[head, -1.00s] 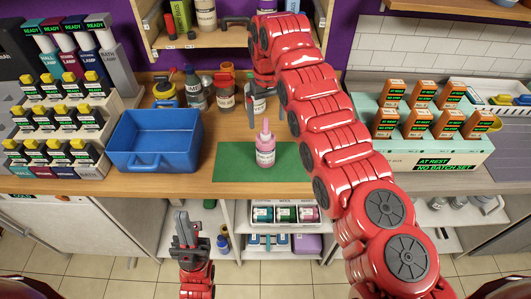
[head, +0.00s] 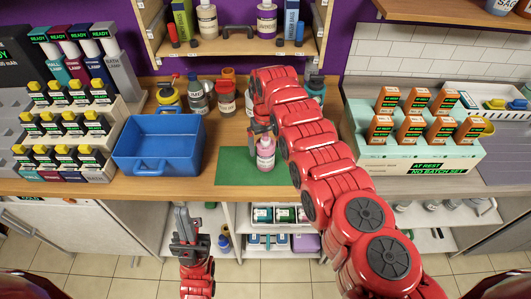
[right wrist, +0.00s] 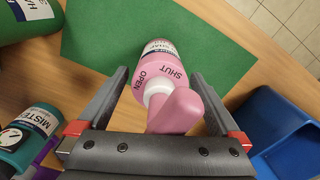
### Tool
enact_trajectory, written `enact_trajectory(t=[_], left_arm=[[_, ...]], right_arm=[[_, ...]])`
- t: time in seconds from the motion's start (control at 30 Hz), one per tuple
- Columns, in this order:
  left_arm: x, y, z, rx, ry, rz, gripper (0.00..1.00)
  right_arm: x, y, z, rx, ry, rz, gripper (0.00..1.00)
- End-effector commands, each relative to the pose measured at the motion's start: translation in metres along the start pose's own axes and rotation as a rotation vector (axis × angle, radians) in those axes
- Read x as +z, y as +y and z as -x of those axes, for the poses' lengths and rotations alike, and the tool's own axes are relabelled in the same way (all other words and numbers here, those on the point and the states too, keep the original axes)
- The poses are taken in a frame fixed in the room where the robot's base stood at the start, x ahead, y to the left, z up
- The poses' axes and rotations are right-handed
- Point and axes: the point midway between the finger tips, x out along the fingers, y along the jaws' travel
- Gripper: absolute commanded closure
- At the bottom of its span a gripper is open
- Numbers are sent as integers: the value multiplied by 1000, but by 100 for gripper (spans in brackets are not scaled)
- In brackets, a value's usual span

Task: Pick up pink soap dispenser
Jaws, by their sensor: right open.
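The pink soap dispenser (head: 265,157) stands upright on the green mat (head: 229,167) on the wooden counter. My right gripper (head: 259,134) is at its top, and the upper part of the dispenser is partly hidden by it. In the right wrist view the dispenser (right wrist: 162,52) lies between the two open fingers, with its pump head close to the palm and a gap on both sides. Its collar reads OPEN and SHUT. My left gripper (head: 182,222) hangs low in front of the counter, empty and away from the dispenser; its jaw gap is unclear.
A blue bin (head: 158,170) stands left of the mat. Several bottles, including a grey one (head: 198,97), stand behind it. A shelf (head: 235,46) rises at the back. A rack of orange boxes (head: 415,162) is at right. The mat's left part is clear.

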Motion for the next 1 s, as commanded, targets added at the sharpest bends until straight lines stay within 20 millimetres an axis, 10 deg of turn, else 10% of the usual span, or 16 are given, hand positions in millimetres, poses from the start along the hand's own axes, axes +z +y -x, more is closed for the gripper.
enact_trajectory(t=[0.2, 0.63, 1.0], left_arm=[[0, 0, 0, 0, 0, 0, 100], [0, 0, 0, 0, 0, 0, 100], [0, 0, 1, 0, 0, 0, 100]], right_arm=[[0, 0, 0, 0, 1, 0, 4], [0, 0, 0, 0, 1, 0, 81], [-1, 0, 2, 0, 1, 0, 81]])
